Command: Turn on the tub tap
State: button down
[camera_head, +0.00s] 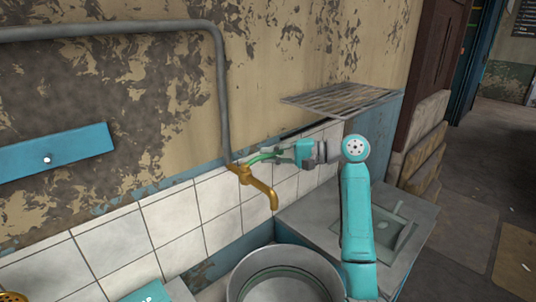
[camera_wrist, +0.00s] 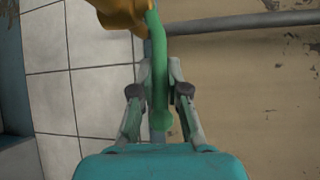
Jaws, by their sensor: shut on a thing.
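The brass tub tap (camera_head: 262,188) sticks out from the white tiled wall at the lower end of a grey pipe, with its spout bent down. Its green handle (camera_head: 264,157) points right, toward my gripper. In the wrist view the tap's brass body (camera_wrist: 122,14) is at the top, and the green handle (camera_wrist: 160,75) runs down between the fingers. My gripper (camera_head: 284,155) reaches the handle from the right and is shut on it; the fingers (camera_wrist: 157,85) stand on both sides of it in the wrist view. The round grey tub (camera_head: 245,272) is below the spout.
A grey pipe (camera_head: 223,95) runs along the wall and down to the tap. A slatted rack (camera_head: 340,98) juts from the wall above my arm. A grey sink counter (camera_head: 310,215) stands to the right of the tub. Open floor (camera_head: 475,215) lies at the far right.

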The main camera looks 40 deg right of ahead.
jog(key=shift+s+a+m+t+h, duration=0.35)
jog(key=shift+s+m+t+h, duration=0.35)
jog(key=shift+m+h, duration=0.7)
jog(key=shift+s+a+m+t+h, duration=0.45)
jog(key=shift+s+m+h, duration=0.45)
jog(key=shift+h, duration=0.9)
jog(key=shift+s+a+m+t+h, duration=0.25)
jog(key=shift+s+m+t+h, duration=0.4)
jog(key=shift+m+h, duration=0.8)
jog(key=shift+h, duration=0.25)
jog(key=c, duration=1.2)
grip_release()
jog(key=shift+o, duration=0.2)
jog(key=shift+s, duration=0.1)
jog(key=s+r, duration=0.1)
jog(key=s, duration=1)
jog(key=shift+s+d+r, duration=0.25)
jog(key=shift+s+r, duration=0.05)
jog(key=shift+s, duration=0.05)
